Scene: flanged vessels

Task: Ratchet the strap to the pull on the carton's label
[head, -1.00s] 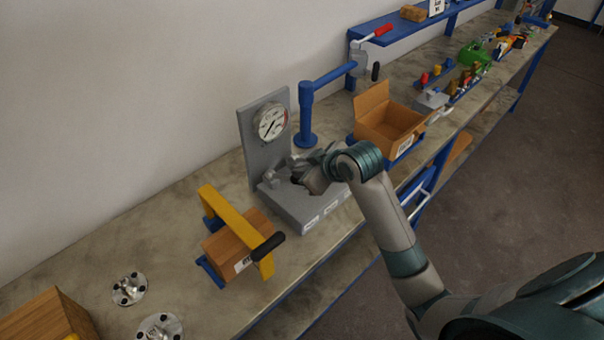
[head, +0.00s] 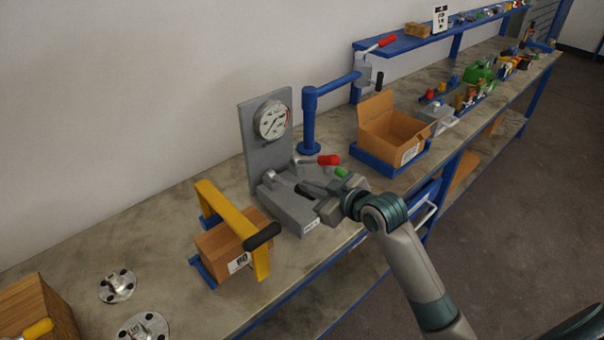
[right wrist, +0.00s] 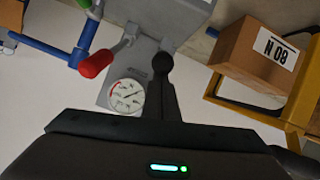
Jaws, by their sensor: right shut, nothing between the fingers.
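A brown carton (head: 230,246) with a white label (head: 240,262) sits under a yellow arched band (head: 229,222) with a black grip (head: 262,236). In the right wrist view the carton (right wrist: 255,55) shows its label (right wrist: 275,48) turned over; it seems to read 60 N. A round dial gauge (head: 272,121) stands on a grey upright plate; it also shows in the right wrist view (right wrist: 127,96). Its reading is too small to tell. My right gripper (head: 309,191) is shut and empty over the grey base (head: 292,208). I cannot make out a separate strap. My left gripper is out of view.
A red-handled lever (head: 328,160) and a green piece (head: 341,172) are close beside my gripper. A blue post (head: 309,122) and an open cardboard box (head: 388,133) stand behind. Flanged metal discs (head: 117,286) lie at the front left. Bare bench lies left of the gauge.

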